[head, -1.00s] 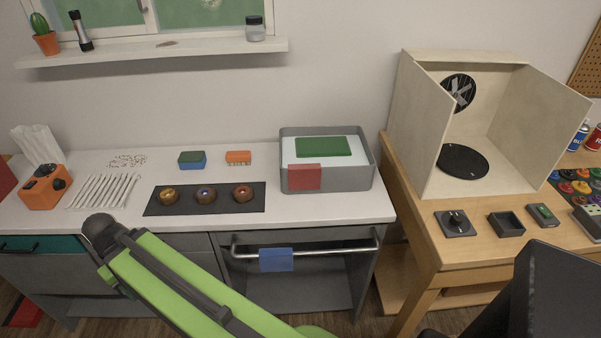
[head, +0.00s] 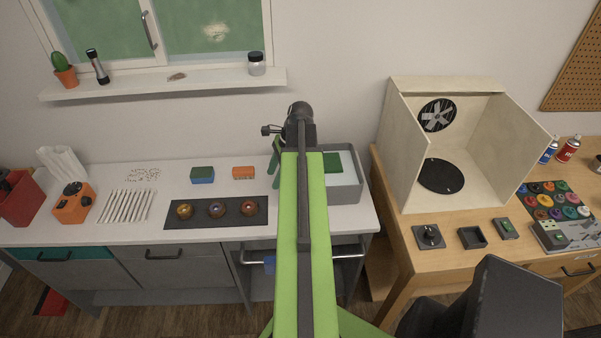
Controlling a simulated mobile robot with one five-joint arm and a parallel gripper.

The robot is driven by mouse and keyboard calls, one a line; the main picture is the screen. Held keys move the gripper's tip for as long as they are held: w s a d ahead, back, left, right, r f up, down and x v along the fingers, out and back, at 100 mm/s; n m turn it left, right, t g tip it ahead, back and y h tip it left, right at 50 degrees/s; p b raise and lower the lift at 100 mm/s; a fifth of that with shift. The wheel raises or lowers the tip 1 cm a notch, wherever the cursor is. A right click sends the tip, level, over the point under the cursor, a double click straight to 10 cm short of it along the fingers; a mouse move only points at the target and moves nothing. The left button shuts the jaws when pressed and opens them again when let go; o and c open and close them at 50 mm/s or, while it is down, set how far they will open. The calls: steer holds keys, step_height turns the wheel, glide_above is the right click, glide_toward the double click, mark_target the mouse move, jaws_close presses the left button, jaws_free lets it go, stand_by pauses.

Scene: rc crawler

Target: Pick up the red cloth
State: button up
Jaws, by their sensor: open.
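The red cloth is hidden in the current head view, behind my raised green arm. My gripper (head: 277,158) is at the grey basin, mostly covered by my own arm; a green finger part shows at the basin's left side. It is open. The grey basin (head: 347,191) stands at the right end of the white counter. Whether the gripper touches the cloth cannot be seen.
A green cloth (head: 333,163) lies in the basin. A blue cloth (head: 270,264) hangs on the rail (head: 345,254) below. A dark mat (head: 190,218) with three round pieces lies left of my arm. A wooden booth (head: 493,150) stands at right.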

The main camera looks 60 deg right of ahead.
steer(key=s+d+r+m+t+p, duration=0.1)
steer(key=s+d+r+m+p, duration=0.3)
steer(key=s+d, duration=0.6)
steer(key=shift+n+h, duration=0.4)
steer(key=shift+n, duration=0.2)
steer(key=b+x, duration=0.3)
steer(key=b, duration=0.1)
steer(key=s+a+b+x, duration=0.1)
steer(key=b+x, duration=0.3)
steer(key=a+b+x, duration=0.1)
steer(key=b+x, duration=0.3)
steer(key=shift+s+f+b, duration=0.15)
steer(key=shift+s+b, duration=0.2)
steer(key=shift+w+a+f, duration=0.1)
steer(key=shift+a+f, duration=0.05)
steer(key=b+x, duration=0.5)
steer(key=shift+f, duration=0.1)
steer(key=shift+r, duration=0.2)
steer(key=shift+c, duration=0.2)
jaws_close()
